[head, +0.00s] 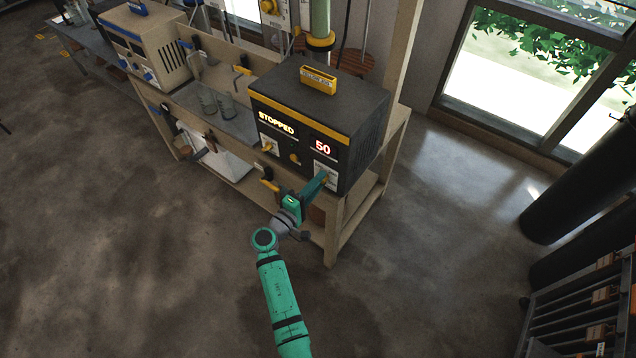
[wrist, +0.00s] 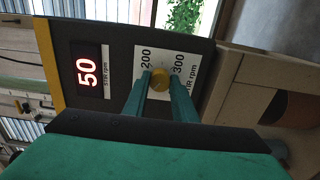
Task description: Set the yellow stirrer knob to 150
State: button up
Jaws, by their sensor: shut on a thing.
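The yellow stirrer knob (wrist: 159,80) sits on a white dial plate (wrist: 186,62) marked "rpm", with 200 and 300 readable in the wrist view. My gripper (wrist: 160,88) is shut on the knob, one teal finger on each side. In the head view my gripper (head: 324,179) reaches the lower right of the black unit's front. The red display (wrist: 87,71) beside the dial reads 50, and it also shows in the head view (head: 322,147). The knob's pointer is not clear.
The black unit (head: 345,95) with a yellow stripe stands on a wooden bench (head: 335,225). Its other display (head: 276,123) reads STOPPED. A yellow lever (head: 268,147) and another yellow knob (head: 295,159) are left of my gripper. Glass beakers (head: 226,106) stand further left. The floor in front is clear.

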jog(key=m, duration=1)
jog(key=shift+a, duration=0.1)
jog(key=shift+m, duration=0.4)
jog(key=o, duration=1)
jog(key=shift+o, duration=0.2)
jog(key=v, duration=1)
jog(key=shift+s+a, duration=0.2)
jog(key=shift+s, duration=0.15)
